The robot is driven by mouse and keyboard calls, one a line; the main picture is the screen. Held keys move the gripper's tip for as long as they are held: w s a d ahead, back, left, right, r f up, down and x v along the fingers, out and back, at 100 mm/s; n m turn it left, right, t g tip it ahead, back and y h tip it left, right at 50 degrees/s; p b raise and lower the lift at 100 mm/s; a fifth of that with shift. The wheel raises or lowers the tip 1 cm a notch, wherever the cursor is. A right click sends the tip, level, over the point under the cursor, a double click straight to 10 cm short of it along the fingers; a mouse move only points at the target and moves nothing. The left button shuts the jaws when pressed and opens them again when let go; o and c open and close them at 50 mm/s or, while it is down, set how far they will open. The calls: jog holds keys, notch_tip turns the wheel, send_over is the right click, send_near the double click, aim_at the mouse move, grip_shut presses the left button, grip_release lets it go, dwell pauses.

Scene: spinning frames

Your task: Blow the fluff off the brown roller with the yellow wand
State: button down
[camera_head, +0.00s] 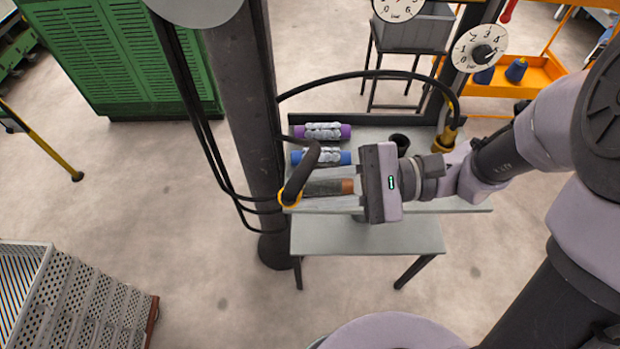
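The brown roller (347,186) lies at the front of the grey bench. Only a short brown end shows just left of my gripper's body; a dark grey stretch lies beside it, and I cannot tell whether that is fluff or a finger. A black tube with a yellow collar (290,197) slants across the bench's left front corner, at the finger end of my gripper (302,195). A yellow fitting (445,141) on a black hose stands at the bench's right back. I cannot tell which is the yellow wand. My fingers point left, and their closure is unclear.
A purple roller (344,132) and a blue roller (345,157), both with whitish fluff, lie behind. A dark cup (400,141) stands right of them. A thick post (246,100) with hoses stands left of the grey bench (460,203). Grey crates (80,300) stand front left.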

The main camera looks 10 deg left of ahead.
jog(key=shift+s+d+r+p, duration=0.1)
jog(key=shift+s+r+p, duration=0.4)
jog(key=shift+r, duration=0.15)
jog(key=shift+s+d+r+p, duration=0.1)
jog(key=shift+s+r+p, duration=0.35)
jog(key=shift+r, duration=0.2)
jog(key=shift+w, duration=0.15)
